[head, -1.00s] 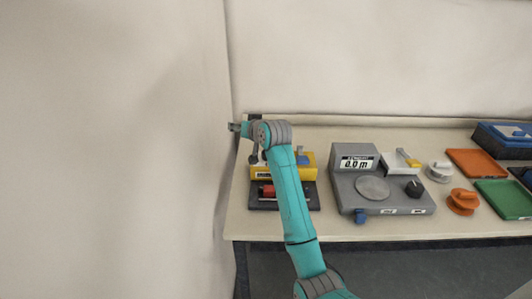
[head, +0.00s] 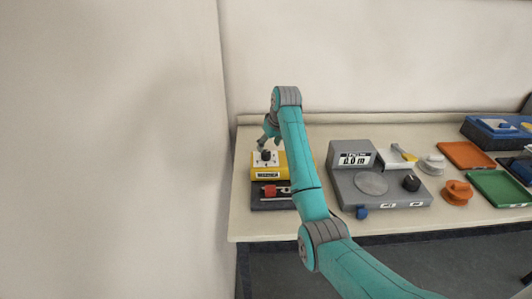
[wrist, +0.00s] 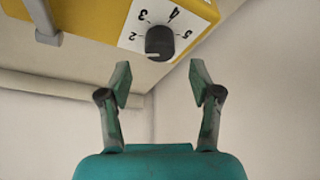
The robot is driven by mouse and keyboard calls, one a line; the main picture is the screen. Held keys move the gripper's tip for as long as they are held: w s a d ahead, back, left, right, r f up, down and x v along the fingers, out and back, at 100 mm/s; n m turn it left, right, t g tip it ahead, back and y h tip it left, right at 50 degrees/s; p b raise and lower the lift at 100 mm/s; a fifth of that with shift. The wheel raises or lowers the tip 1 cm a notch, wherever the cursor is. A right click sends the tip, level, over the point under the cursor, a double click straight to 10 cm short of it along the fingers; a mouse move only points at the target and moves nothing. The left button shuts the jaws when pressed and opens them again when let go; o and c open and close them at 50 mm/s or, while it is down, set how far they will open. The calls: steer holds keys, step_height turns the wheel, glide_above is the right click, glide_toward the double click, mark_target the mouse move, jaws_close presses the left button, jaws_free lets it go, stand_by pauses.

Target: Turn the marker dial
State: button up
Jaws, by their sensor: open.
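The marker dial is a black knob (head: 265,155) on a white plate on the yellow box (head: 267,174) at the left of the bench. In the wrist view, the dial (wrist: 159,43) shows at the top centre, with the numbers 2, 3, 4 and 5 around it on the white plate (wrist: 133,38). My gripper (wrist: 161,84) is open and empty, its two fingers pointing toward the dial and apart from it. In the head view, my gripper (head: 265,143) is just above the dial. My arm hides the right part of the yellow box.
A red part (head: 269,191) sits at the front of the yellow box's dark base. To the right stands a grey scale (head: 350,188) with a black knob (head: 411,183). Orange spool (head: 457,192), green tray (head: 502,187) and blue box (head: 484,134) lie further right. A wall is close on the left.

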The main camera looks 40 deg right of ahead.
mark_target(266, 152)
steer(key=x, duration=0.5)
steer(key=shift+w+f, duration=0.2)
steer(key=shift+f, duration=0.15)
steer(key=c, duration=1.1)
